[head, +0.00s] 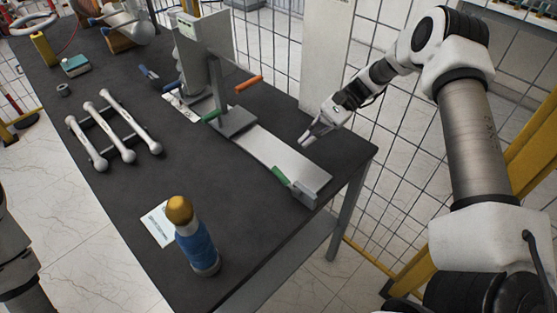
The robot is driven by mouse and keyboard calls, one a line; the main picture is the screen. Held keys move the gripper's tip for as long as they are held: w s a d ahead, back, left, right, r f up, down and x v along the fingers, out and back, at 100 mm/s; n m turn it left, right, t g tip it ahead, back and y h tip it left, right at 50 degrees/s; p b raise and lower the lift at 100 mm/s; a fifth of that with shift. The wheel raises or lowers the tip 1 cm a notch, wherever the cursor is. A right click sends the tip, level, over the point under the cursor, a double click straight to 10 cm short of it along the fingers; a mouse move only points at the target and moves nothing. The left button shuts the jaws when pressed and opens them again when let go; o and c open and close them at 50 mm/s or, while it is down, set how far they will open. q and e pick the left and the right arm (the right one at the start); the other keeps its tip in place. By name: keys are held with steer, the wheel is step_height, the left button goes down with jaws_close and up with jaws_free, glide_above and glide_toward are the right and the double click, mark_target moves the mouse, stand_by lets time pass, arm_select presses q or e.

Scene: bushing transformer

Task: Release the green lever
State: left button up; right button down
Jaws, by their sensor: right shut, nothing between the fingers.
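A green lever (281,176) sits on the clamp block (309,188) at the near right end of the grey metal rail. A second green handle (211,116) is on the upright fixture (204,50) further back. I cannot tell which one the task means. My left gripper is out of view; only part of my left arm shows at the left edge.
The fixture also has an orange handle (248,83) and a blue handle (171,86). A blue bushing with a gold top (198,248) stands near the front edge. White rods (119,127) lie on a rack at left. A wire fence (385,150) stands behind the table.

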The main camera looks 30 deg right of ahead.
mark_target(286, 182)
steer(key=p+x, duration=0.3)
steer(key=x, duration=0.6)
steer(key=shift+w+a+f, duration=0.1)
steer(key=shift+a+f, duration=0.05)
steer(key=shift+a, duration=0.15)
steer(key=shift+a+f, duration=0.15)
steer(key=shift+f, duration=0.05)
